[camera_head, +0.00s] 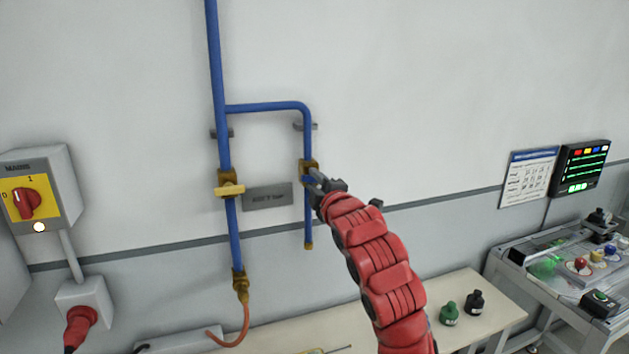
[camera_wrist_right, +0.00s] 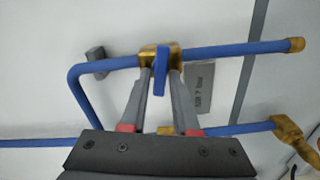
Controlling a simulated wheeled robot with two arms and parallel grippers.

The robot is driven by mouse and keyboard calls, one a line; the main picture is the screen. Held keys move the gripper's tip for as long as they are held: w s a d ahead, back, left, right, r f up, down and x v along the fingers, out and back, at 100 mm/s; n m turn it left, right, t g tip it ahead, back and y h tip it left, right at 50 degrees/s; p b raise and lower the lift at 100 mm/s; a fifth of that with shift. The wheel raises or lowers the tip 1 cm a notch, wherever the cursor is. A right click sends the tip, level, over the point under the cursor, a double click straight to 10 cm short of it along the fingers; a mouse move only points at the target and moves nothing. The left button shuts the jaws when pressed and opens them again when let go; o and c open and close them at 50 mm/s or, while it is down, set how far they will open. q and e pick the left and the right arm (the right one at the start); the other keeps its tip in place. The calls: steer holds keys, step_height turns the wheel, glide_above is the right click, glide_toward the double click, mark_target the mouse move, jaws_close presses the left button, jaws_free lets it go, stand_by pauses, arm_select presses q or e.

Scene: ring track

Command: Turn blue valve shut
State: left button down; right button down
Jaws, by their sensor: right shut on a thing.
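The blue valve has a brass body (camera_head: 308,165) on the shorter blue branch pipe (camera_head: 308,215). Its blue handle (camera_wrist_right: 160,72) shows in the right wrist view and appears to lie across the pipe there. My right gripper (camera_head: 316,178) is at this valve, and in the right wrist view its fingers (camera_wrist_right: 161,80) are shut on the blue handle, one on each side. In the head view the gripper hides the handle. My left gripper is not in view.
A yellow-handled valve (camera_head: 230,190) sits on the main blue pipe (camera_head: 215,60), left of a grey label plate (camera_head: 268,197). A mains switch box (camera_head: 60,175) is at left. Below, a bench (camera_head: 490,317) carries a green bottle (camera_head: 448,313) and a dark bottle (camera_head: 475,302).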

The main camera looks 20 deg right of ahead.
steer(key=shift+n+p, duration=0.45)
steer(key=shift+n, duration=0.65)
steer(key=shift+d, duration=0.1)
steer(key=c, duration=1.1)
jaws_free()
steer(key=shift+o, duration=1.4)
steer(key=shift+w+f, duration=0.1)
steer(key=shift+w, duration=0.05)
